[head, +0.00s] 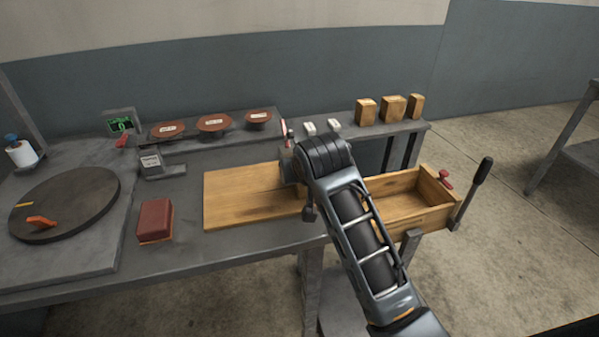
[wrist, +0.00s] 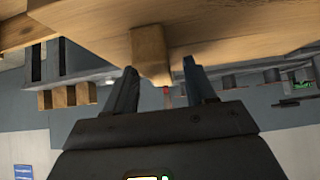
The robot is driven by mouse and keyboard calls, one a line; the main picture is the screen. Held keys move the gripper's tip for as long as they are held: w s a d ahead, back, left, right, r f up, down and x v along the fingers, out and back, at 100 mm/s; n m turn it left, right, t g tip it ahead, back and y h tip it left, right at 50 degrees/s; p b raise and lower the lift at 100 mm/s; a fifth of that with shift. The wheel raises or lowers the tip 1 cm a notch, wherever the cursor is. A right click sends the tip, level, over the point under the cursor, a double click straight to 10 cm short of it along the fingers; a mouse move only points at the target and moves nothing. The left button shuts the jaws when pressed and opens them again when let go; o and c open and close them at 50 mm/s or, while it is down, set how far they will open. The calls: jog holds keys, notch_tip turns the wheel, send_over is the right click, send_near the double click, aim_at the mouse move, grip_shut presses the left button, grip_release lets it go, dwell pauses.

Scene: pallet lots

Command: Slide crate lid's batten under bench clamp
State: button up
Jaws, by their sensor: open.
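The crate lid, a flat wooden board (head: 240,195), lies on the grey bench in the head view. In the head view my arm covers the lid's right end and most of the gripper.
An open wooden crate (head: 405,205) sits right of my arm. A dark red block (head: 155,219) and a round dark turntable (head: 66,203) are to the left. Red-brown discs (head: 213,122) and wooden blocks (head: 393,108) line the back shelf. Bench top is clear between block and lid.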

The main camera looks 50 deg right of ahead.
grip_shut()
dwell(0.5)
jog(key=shift+o, duration=0.4)
grip_release()
jog(key=shift+v, duration=3.9)
